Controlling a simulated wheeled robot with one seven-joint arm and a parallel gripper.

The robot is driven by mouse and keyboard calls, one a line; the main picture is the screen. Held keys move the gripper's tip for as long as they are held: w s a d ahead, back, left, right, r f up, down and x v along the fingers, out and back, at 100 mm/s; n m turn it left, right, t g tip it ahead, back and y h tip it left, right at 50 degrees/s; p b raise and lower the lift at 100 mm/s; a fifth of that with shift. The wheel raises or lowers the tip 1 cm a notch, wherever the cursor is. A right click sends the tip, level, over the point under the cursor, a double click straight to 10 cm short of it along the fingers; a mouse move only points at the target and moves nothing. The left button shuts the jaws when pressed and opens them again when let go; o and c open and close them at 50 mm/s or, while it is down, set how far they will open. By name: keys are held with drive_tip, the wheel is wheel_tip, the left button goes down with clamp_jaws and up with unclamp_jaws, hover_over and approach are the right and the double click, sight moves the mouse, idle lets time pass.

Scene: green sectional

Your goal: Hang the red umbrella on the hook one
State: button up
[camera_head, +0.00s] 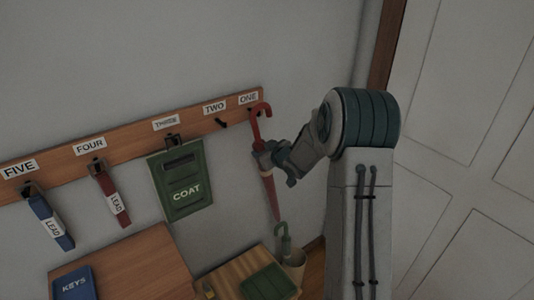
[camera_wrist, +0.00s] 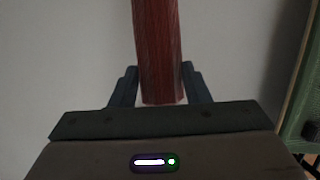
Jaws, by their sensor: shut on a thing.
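The red umbrella (camera_head: 268,187) is upright, its curved handle at the top and its tip pointing down. My gripper (camera_head: 264,150) is shut on it below the handle. In the wrist view the red umbrella (camera_wrist: 158,50) stands between the two fingers of my gripper (camera_wrist: 160,88). The handle is in front of the rail's right end, just below the label ONE (camera_head: 248,98). Hook one is mostly hidden behind the handle, so I cannot tell whether the handle rests on it.
The wooden rail (camera_head: 60,175) also bears a green COAT bag (camera_head: 182,180), a red lead (camera_head: 112,195) and a blue lead (camera_head: 50,222). Hook two (camera_head: 221,123) is empty. Below stand a bin with a green umbrella (camera_head: 284,240) and a wooden cabinet (camera_head: 140,255). A door is at right.

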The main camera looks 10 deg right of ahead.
drive_tip(key=shift+w+a, duration=0.2)
drive_tip(key=shift+w, duration=0.35)
drive_tip(key=shift+w+a, duration=0.2)
drive_tip(key=shift+w, duration=0.3)
drive_tip(key=shift+w+a+f+b, duration=0.2)
drive_tip(key=shift+w+f+b, duration=0.3)
drive_tip(key=shift+f+b, duration=0.15)
drive_tip(key=o, duration=1)
drive_tip(key=shift+f, duration=0.1)
drive_tip(key=shift+s, duration=0.1)
